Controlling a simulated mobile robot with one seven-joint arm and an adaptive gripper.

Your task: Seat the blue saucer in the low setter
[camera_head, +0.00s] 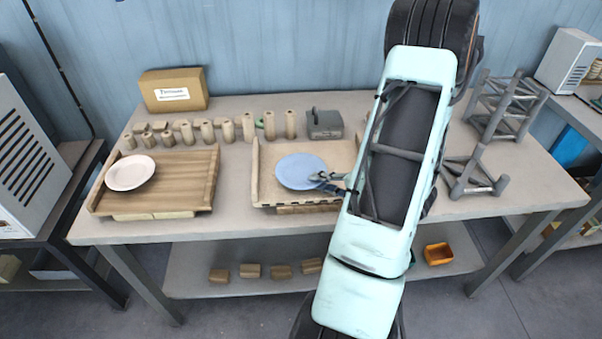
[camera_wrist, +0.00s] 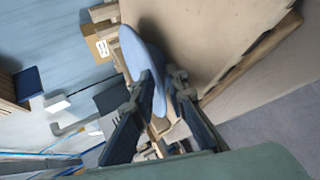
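The blue saucer (camera_head: 298,170) is over the middle wooden board, and shows almost edge-on in the wrist view (camera_wrist: 141,55). My gripper (camera_head: 325,180) is at its right front rim. In the wrist view my gripper's fingers (camera_wrist: 160,82) lie on either side of the rim and appear closed on it. I cannot tell whether the saucer still touches the board. A low grey stand (camera_head: 472,178), which looks like the low setter, is at the right of the table. A taller grey rack (camera_head: 497,108) stands behind it.
A white saucer (camera_head: 130,172) rests on the left wooden board (camera_head: 185,180). Wooden cylinders (camera_head: 228,131), a grey box (camera_head: 324,124) and a cardboard box (camera_head: 174,90) line the back. My arm crosses the table between the middle board (camera_head: 264,190) and low stand.

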